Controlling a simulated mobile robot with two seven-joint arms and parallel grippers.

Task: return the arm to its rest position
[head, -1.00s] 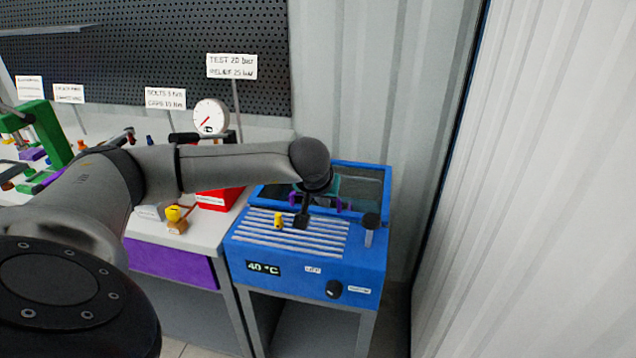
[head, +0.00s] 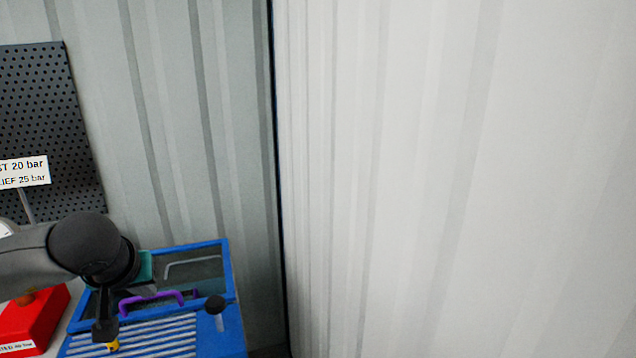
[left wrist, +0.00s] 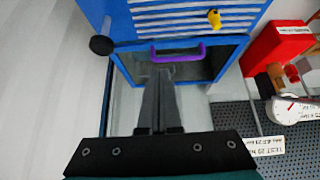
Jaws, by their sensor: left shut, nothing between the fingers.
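My left arm comes in from the left in the head view, with its dark wrist (head: 92,250) above the blue machine (head: 220,335). My left gripper (head: 105,328) points down over the machine's ribbed top. In the left wrist view its two dark fingers (left wrist: 163,75) are together and empty. Their tips appear close to a purple handle (left wrist: 178,55) at the dark basin; I cannot tell the exact gap. My right gripper is not in view.
A yellow fitting (left wrist: 214,18) lies on the ribbed top. A black knob (head: 215,304) stands at its right. A red box (head: 38,318) and a sign (head: 22,172) are at the left. A pale corrugated wall (head: 450,180) fills the right.

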